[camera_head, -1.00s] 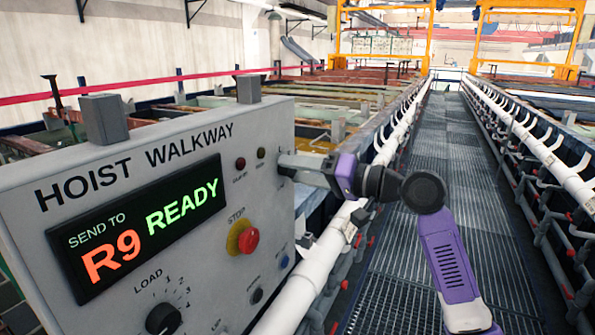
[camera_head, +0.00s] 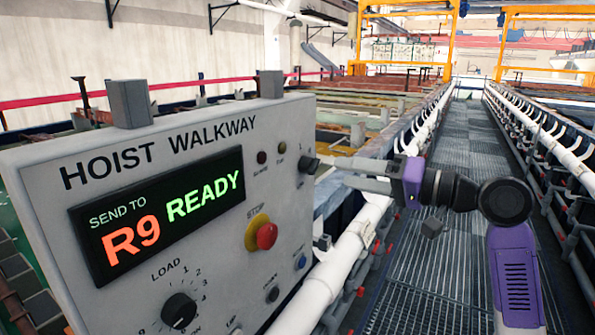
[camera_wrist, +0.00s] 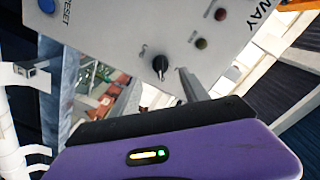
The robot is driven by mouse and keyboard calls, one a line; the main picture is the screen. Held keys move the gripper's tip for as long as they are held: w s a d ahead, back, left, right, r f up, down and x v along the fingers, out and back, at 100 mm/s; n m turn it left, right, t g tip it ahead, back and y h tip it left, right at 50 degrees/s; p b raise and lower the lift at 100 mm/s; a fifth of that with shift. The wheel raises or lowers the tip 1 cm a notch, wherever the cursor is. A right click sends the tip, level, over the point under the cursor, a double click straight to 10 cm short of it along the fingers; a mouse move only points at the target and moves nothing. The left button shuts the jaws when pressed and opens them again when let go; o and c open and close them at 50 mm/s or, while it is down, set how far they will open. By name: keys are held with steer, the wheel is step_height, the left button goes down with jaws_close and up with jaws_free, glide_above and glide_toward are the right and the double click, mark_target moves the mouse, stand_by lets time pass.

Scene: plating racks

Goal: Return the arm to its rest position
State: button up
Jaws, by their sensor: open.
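My gripper (camera_head: 336,171) is just right of the grey HOIST WALKWAY control panel (camera_head: 150,145), beside its upper right corner. In the head view it is small and side-on, with nothing seen held in it. A dark selector knob (camera_head: 308,165) sits on the panel close to the fingertips; I cannot tell whether they touch. The knob also shows in the wrist view (camera_wrist: 160,66), with a grey finger (camera_wrist: 192,84) near it. The purple gripper body fills the bottom of the wrist view and hides the rest of the fingers. My arm reaches in from the lower right.
The panel's display (camera_head: 160,215) reads "SEND TO R9 READY". A red stop button (camera_head: 266,236) and a load dial (camera_head: 179,310) are on its face. A white pipe (camera_head: 335,270) runs below my arm.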

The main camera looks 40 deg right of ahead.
steer(key=s+d+r+m+t+h, duration=0.2)
steer(key=d+r+m+t+h, duration=0.15)
steer(key=d+h, duration=0.45)
steer(key=s+a+f+g+h, duration=0.1)
steer(key=s+a+f+h, duration=0.15)
steer(key=a+f, duration=0.3)
steer(key=s+a+f+m+g+h, duration=0.1)
steer(key=s+a+f+h, duration=0.2)
steer(key=f, duration=0.4)
steer(key=s+a+f+g+h, duration=0.1)
steer(key=a+f+h, duration=0.1)
steer(key=a+f, duration=0.45)
steer(key=s+a+f+n+g+y, duration=0.1)
steer(key=s+a+f+n+y, duration=0.4)
steer(key=s+a, duration=0.5)
steer(key=s+a+f+n+g+y, duration=0.1)
steer(key=s+a+f+n+y, duration=0.5)
steer(key=s+a+f, duration=0.3)
steer(key=shift+s+a+f+n+g, duration=0.35)
steer(key=shift+s+a, duration=0.3)
steer(key=shift+s, duration=0.35)
